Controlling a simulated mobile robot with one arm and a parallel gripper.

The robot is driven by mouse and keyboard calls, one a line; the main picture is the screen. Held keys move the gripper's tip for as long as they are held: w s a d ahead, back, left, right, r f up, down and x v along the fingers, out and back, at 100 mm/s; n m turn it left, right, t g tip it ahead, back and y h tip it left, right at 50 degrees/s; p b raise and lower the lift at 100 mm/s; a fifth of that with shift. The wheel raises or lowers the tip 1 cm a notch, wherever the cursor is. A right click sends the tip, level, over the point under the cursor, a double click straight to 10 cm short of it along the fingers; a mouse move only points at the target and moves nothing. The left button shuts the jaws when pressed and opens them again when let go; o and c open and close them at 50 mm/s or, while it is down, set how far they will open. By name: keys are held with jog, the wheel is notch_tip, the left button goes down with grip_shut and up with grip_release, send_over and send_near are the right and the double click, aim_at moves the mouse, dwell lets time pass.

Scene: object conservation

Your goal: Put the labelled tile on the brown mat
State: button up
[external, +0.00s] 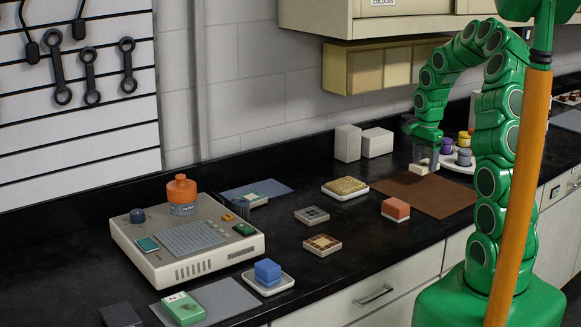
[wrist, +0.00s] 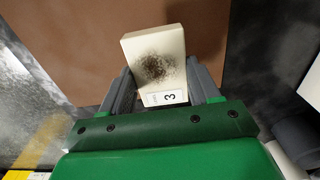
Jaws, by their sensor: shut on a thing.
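The labelled tile (wrist: 157,62) is a cream block with a dark speckled patch and a white label reading 3. My gripper (wrist: 160,74) is shut on it, one finger on each side. In the external view the tile (external: 421,166) is held between my gripper's fingers (external: 424,157) at the back part of the brown mat (external: 440,198). The brown mat (wrist: 85,35) shows behind the tile in the wrist view. I cannot tell whether the tile touches the mat. The rest of the mat is bare.
White blocks (external: 348,143) stand behind the mat on the left. A round white tray (external: 462,168) with coloured pots is close on the right. A red-topped block (external: 396,209) and a sponge-like block on a dish (external: 345,188) lie left of the mat.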

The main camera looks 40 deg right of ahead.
aim_at(424, 162)
jog(key=shift+w+d+f, duration=0.25)
jog(key=shift+w+f, duration=0.15)
jog(key=shift+f, duration=1.65)
jog(key=shift+f, duration=0.1)
jog(key=o, duration=1.2)
